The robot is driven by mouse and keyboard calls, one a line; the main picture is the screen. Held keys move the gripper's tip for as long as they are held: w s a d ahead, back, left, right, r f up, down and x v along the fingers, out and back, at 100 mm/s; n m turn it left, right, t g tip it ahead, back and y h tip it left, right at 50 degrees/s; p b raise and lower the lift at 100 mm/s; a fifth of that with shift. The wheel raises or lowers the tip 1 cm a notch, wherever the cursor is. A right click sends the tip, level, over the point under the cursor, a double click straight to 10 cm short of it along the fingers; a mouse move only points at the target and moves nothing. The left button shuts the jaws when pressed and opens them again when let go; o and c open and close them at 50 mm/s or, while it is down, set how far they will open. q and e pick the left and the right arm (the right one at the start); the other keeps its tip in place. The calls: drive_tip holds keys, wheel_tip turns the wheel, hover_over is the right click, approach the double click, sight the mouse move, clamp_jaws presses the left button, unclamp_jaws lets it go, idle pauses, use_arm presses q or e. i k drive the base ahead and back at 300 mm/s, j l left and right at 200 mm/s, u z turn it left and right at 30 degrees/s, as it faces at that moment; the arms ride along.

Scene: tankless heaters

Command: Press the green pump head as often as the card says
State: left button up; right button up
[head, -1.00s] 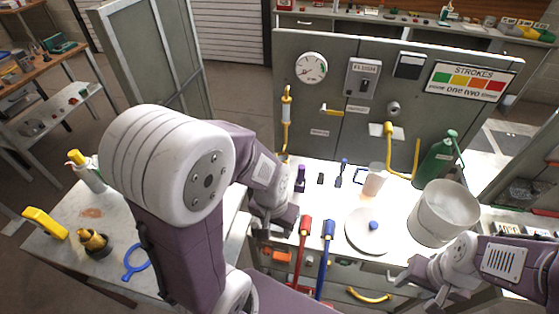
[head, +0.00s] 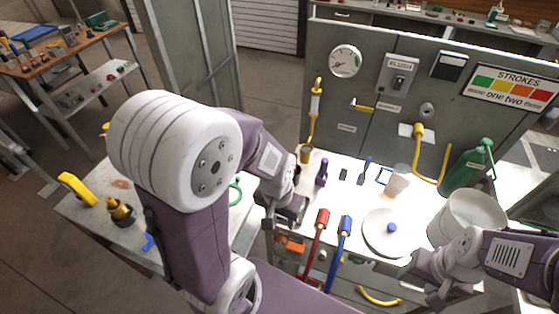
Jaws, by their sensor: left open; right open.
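The green pump bottle (head: 464,168) stands upright at the right of the bright worktop, against the grey panel. Its green pump head (head: 487,146) is on top, with nothing touching it. The STROKES card (head: 511,90) on the panel has a green, orange and red colour strip. "ONE TWO" is its clearest wording; the smaller words are hard to read. My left gripper (head: 283,220) is open and empty near the worktop's front left edge, left of the red handle. My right gripper (head: 425,285) is open and empty at the lower right, in front of the white pot and well short of the bottle.
A white pot (head: 470,212) stands in front of the bottle. A round lid (head: 385,232) with a blue knob lies left of it. A white cup (head: 397,180), a red handle (head: 315,240) and a blue handle (head: 341,243) are nearby. A yellow hose (head: 420,150) hangs beside the bottle.

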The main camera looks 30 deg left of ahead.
sight(487, 142)
drive_tip(key=u, duration=0.85)
drive_tip(key=z, duration=1.5)
